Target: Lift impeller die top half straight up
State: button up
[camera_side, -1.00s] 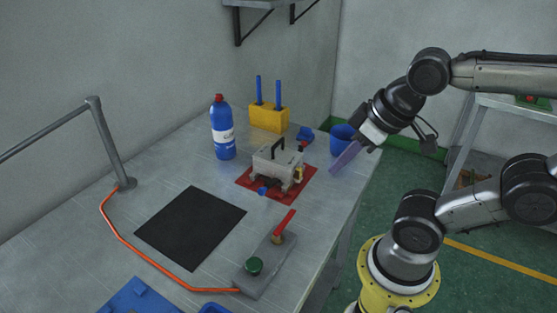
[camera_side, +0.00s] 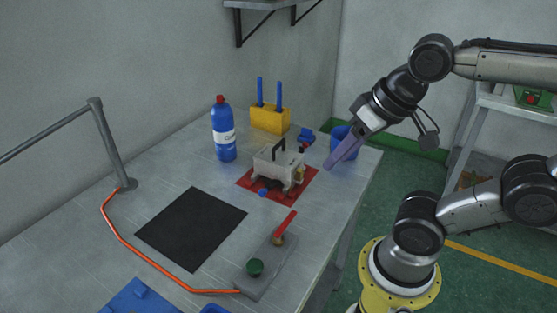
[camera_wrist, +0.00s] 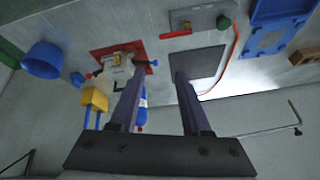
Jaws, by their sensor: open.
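The impeller die (camera_side: 278,164) is a pale grey block with a black handle (camera_side: 279,150) on its top half. It sits on a red mat (camera_side: 246,183) on the metal table. In the wrist view the die (camera_wrist: 118,70) shows beyond the left finger, which partly covers it. My gripper (camera_side: 331,166) is open and empty, to the right of the die and apart from it. In the wrist view its two long purple-grey fingers (camera_wrist: 157,80) stand wide apart. Whether the die halves are fully closed is too small to tell.
A blue bottle (camera_side: 223,135) and a yellow block with blue rods (camera_side: 269,118) stand behind the die. A blue bucket (camera_side: 341,137) is behind my gripper. A black mat (camera_side: 191,228) and a plate with a red lever (camera_side: 285,224) lie in front.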

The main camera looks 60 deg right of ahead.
jog(key=w+d+r+m+g, duration=0.2)
jog(key=w+d+r+m, duration=0.1)
jog(key=w+r+m, duration=0.5)
jog(key=m+g, duration=0.4)
jog(key=m, duration=0.3)
send_over(279, 143)
notch_tip(279, 143, down, 17)
jog(key=shift+w+a+r, duration=0.1)
jog(key=shift+f, duration=3.25)
jog(key=shift+c, duration=0.3)
grip_shut()
